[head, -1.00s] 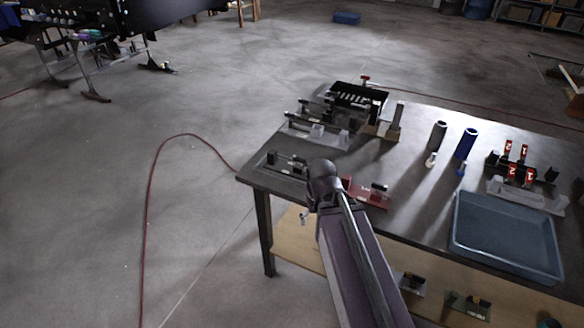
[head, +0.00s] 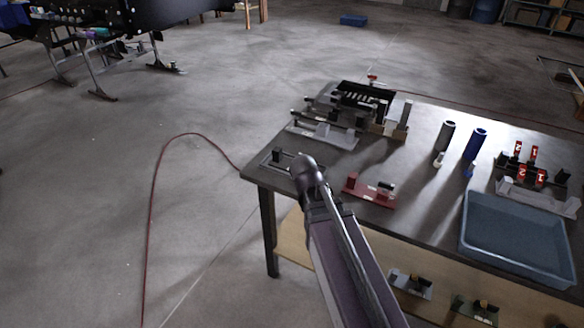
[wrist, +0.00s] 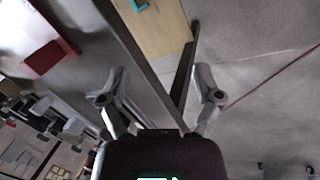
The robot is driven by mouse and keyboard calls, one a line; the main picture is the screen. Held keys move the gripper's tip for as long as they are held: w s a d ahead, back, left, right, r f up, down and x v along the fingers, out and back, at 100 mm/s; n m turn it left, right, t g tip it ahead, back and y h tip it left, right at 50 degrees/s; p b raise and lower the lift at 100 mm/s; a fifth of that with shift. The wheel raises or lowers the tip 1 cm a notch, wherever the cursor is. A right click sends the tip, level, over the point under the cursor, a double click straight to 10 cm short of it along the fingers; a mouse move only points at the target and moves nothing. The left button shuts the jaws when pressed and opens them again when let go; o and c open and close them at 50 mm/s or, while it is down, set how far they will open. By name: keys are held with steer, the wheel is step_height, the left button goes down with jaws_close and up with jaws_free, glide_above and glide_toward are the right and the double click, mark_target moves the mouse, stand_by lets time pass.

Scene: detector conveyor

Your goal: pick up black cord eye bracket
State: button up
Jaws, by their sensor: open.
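A dark bracket (head: 277,156) with an upright black block lies at the near left corner of the table in the head view. I take it for the black cord eye bracket; my arm's end hides part of it. I cannot make it out clearly in the wrist view. My gripper (wrist: 158,92) is open and empty in the wrist view, its fingers spread over the table's edge and leg. In the head view my arm hides the fingers, and its end is just right of the dark bracket.
A red bracket (head: 370,190) lies right of my arm, and a grey bracket (head: 322,134) farther back. A blue tray (head: 518,238) stands at the right. More brackets sit on the lower shelf (head: 290,240). A red cord (head: 152,200) lies on the floor.

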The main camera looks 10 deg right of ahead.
steer(key=w+a+n+t+h+b, duration=0.2)
steer(key=w+n, duration=0.4)
steer(key=n+t+h+b, duration=0.3)
steer(key=n+t+b, duration=0.4)
steer(key=n, duration=1)
glide_toward(274, 156)
steer(key=s+a+p, duration=0.1)
steer(key=s, duration=0.1)
steer(key=shift+w+r+t, duration=0.15)
steer(key=shift+t, duration=0.15)
steer(key=shift+w, duration=0.1)
steer(key=b+x, duration=0.2)
steer(key=x, duration=0.5)
steer(key=shift+d+f+b, duration=0.1)
steer(key=shift+f+b, duration=0.1)
steer(key=shift+b, duration=0.15)
steer(key=shift+w+d+f, duration=0.15)
steer(key=shift+w+d, duration=0.2)
steer(key=shift+w, duration=0.15)
